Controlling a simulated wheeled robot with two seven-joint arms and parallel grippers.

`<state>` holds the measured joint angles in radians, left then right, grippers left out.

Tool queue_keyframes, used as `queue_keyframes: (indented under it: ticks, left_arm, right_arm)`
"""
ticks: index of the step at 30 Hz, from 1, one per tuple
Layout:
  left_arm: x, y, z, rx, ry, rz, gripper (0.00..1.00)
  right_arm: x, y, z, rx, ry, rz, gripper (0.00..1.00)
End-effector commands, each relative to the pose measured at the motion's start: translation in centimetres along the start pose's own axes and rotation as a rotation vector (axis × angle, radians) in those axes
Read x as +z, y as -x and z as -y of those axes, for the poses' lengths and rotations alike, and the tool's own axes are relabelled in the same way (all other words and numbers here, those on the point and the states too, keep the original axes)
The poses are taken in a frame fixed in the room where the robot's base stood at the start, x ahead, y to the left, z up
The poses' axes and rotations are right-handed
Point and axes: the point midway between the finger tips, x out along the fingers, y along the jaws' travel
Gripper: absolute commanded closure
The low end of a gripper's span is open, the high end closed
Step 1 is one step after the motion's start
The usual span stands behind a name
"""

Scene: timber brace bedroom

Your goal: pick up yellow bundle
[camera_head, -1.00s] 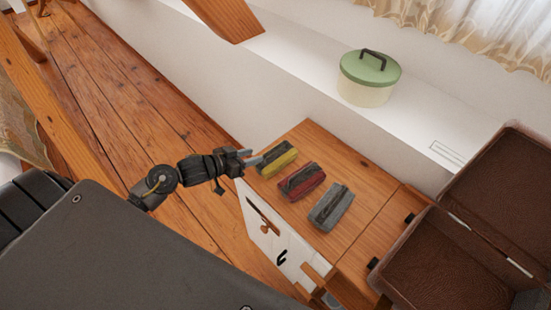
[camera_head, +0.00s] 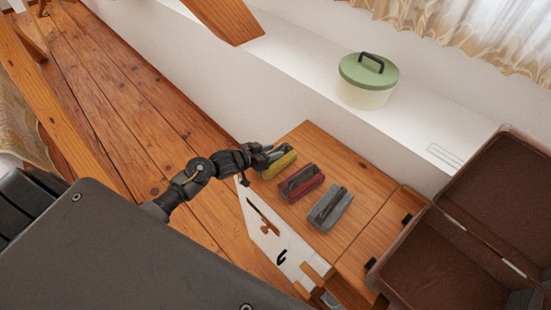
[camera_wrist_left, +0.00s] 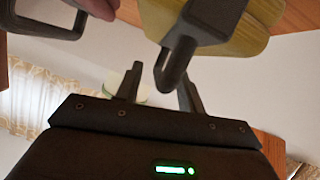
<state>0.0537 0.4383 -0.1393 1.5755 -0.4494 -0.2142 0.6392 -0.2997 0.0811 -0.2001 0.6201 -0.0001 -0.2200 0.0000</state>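The yellow bundle (camera_head: 281,164) with a dark grey strap or handle lies at the left end of a row on the wooden cabinet top. In the left wrist view it shows close up at the top (camera_wrist_left: 257,18), its dark handle hanging towards the fingers. My left gripper (camera_head: 266,151) is at the far left end of the bundle and partly hides it. In the left wrist view its two fingers (camera_wrist_left: 157,82) stand apart with a gap between them. I cannot tell whether a finger touches the bundle. My right gripper is not in view.
A red bundle (camera_head: 302,184) and a grey bundle (camera_head: 330,209) lie beside the yellow one on the cabinet top (camera_head: 365,190). An open brown suitcase (camera_head: 420,258) is at the right. A green-lidded pot (camera_head: 368,82) stands on the white ledge behind.

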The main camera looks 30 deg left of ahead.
Motion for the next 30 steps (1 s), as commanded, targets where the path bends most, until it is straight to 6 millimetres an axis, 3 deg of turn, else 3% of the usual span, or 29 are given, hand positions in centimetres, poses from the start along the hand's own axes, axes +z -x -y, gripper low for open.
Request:
queue_keyframes:
  ticks: [4, 11, 21, 30]
  left_arm:
    - [0.04, -1.39, -0.05, 0.001, 0.000, 0.000, 0.61]
    - [0.13, -1.56, -0.03, 0.000, -0.001, 0.001, 0.61]
    - [0.12, -1.54, -0.03, 0.000, -0.001, 0.001, 1.00]
    - [0.03, -1.53, -0.04, 0.001, -0.001, -0.001, 1.00]
  right_arm:
    - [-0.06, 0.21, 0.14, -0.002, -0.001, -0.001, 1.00]
    - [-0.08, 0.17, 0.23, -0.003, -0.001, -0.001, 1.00]
    - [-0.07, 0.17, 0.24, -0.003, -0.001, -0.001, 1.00]
    - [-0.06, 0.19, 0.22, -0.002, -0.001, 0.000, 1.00]
